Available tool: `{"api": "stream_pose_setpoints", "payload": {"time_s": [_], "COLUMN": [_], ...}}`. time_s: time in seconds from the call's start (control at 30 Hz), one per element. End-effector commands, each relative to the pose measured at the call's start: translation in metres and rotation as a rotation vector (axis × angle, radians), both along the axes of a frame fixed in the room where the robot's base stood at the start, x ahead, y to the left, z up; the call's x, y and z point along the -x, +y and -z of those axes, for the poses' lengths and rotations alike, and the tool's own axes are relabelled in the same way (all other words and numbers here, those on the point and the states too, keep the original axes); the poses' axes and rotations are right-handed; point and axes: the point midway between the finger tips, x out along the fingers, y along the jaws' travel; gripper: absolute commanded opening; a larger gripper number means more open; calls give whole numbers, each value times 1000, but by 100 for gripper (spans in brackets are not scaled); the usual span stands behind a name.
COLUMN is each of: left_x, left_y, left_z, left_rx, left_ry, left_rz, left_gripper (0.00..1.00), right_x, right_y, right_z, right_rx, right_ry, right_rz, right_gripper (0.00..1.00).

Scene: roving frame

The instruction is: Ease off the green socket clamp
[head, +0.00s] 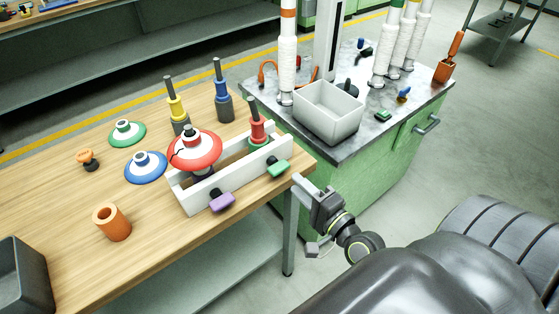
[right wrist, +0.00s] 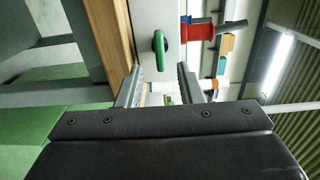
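The green clamp (head: 278,168) is a small rounded knob on the near right side of the white holder (head: 238,177). It also shows in the right wrist view (right wrist: 160,50), against the holder's pale wall. A purple clamp (head: 222,202) is on the same side, further left. In the holder, a red tool (head: 257,125) stands in a green socket (head: 259,143) at the right end. My right gripper (head: 304,187) is just off the table edge, close to the green clamp. Its fingers (right wrist: 160,85) are apart and empty, with the clamp ahead of the gap. My left gripper is out of view.
A red-and-white disc piece (head: 195,148) stands in the holder's left part. An orange cup (head: 111,223), a dark bin (head: 22,278) and blue and green discs are on the wooden table. A green cabinet with a grey tray (head: 328,115) stands behind right.

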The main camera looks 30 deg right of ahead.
Motion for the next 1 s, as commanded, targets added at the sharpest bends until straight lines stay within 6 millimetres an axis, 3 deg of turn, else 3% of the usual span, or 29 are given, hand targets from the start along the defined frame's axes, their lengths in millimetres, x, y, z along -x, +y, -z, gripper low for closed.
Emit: {"api": "stream_pose_setpoints", "payload": {"time_s": [0.2,0.43,0.87,1.0], "left_x": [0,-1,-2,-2], "left_y": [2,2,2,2], "left_z": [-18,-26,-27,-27], "left_rx": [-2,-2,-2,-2], "left_ry": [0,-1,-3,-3], "left_rz": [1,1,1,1], "left_gripper": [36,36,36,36], "right_x": [-41,-70,-80,-80], "right_y": [3,6,6,6], "right_z": [-4,-1,0,0], "right_rx": [0,-1,0,0], "right_ry": [-3,-1,0,0], "right_rz": [0,0,0,0], "right_gripper": [34,34,34,18]}}
